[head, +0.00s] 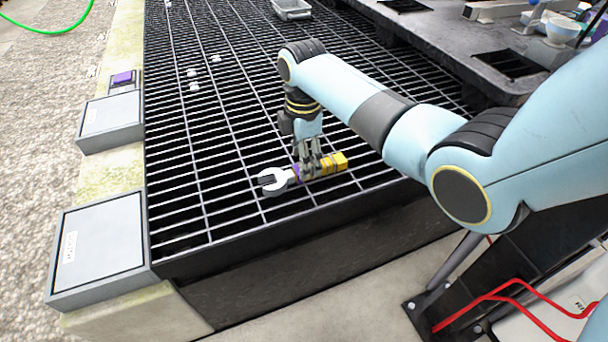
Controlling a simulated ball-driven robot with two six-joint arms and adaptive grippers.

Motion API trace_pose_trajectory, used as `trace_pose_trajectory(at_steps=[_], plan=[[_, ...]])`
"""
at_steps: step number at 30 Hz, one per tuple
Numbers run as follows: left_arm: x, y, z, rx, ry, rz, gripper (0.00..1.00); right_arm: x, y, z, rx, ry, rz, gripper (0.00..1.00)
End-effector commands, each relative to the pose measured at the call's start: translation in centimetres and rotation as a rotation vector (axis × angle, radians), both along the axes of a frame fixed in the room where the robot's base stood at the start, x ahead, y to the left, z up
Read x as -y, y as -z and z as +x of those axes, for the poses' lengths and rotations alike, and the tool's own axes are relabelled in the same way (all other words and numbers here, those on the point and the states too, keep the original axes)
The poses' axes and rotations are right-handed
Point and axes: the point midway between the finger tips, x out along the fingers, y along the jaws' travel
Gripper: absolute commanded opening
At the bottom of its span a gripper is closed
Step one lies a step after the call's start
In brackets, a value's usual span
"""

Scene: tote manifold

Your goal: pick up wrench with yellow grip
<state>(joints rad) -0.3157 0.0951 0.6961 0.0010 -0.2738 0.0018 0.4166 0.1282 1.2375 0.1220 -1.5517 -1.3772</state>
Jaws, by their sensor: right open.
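The wrench with the yellow grip (339,162) lies on the black grating near its front edge. Its pale open-ended head (272,181) points left, with a purple band next to it, and the yellow grip points right. My right gripper (309,175) points down over the middle of the wrench, with its fingers at the handle. The gripper is open, and its fingers hide part of the handle. I cannot tell whether they touch it. My left gripper is not in view.
The black grating (215,140) is mostly clear around the wrench. A grey tray (292,9) and small white pieces (193,80) lie farther back. Two grey boxes (98,248) line the left ledge. A dark platform (450,40) stands at the back right.

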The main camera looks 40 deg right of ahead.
Motion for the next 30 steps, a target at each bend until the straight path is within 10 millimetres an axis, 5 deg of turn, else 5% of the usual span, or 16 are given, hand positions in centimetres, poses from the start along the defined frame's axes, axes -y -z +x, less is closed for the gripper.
trace_pose_trajectory(at_steps=[6, 13, 26, 30], plan=[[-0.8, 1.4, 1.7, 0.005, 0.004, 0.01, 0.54, 0.1, 3.8, -0.2, -0.005, -0.001, 0.0, 0.58], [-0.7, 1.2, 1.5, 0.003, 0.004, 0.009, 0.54, 0.1, 3.6, -0.1, -0.001, -0.001, 0.0, 0.56], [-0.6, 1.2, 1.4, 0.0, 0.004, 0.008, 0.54, 0.1, 3.6, -0.1, -0.002, -0.001, 0.0, 0.0], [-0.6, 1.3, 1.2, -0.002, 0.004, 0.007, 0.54, 0.1, 3.5, -0.1, -0.001, -0.001, 0.0, 0.0]])
